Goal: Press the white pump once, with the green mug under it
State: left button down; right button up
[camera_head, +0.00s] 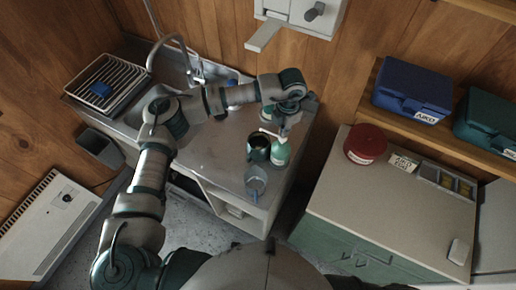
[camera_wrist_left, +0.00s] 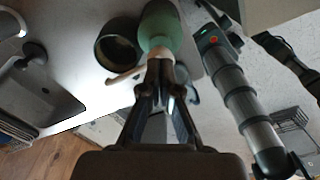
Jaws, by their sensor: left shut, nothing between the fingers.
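The green bottle (camera_head: 280,154) stands upright on the metal counter. Its white pump (camera_head: 267,131) has a spout that points left. The bottle (camera_wrist_left: 160,28) and the pale spout (camera_wrist_left: 124,76) also show in the left wrist view. The dark green mug (camera_head: 258,153) stands upright just left of the bottle, close beside it, on the spout's side; the mug (camera_wrist_left: 117,46) looks empty in the left wrist view. My left gripper (camera_head: 282,130) is shut and empty, pointing down at the pump head. Its fingertips (camera_wrist_left: 160,68) hide most of the head; I cannot tell whether they touch it.
A bluish clear cup (camera_head: 256,180) stands near the counter's front edge. The sink, tap (camera_head: 172,40) and dish rack (camera_head: 105,82) lie to the left. A white wall unit (camera_head: 297,18) hangs behind. A separate cabinet (camera_head: 400,200) with a red tin (camera_head: 365,144) is at right.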

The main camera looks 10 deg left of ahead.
pick_arm(q)
jog(key=shift+f+b, duration=0.8)
jog(key=shift+f, duration=0.4)
jog(key=shift+r+p, duration=0.6)
jog(key=shift+r, duration=1.1)
notch_tip(320, 180, up, 6)
jog(key=shift+p, duration=1.2)
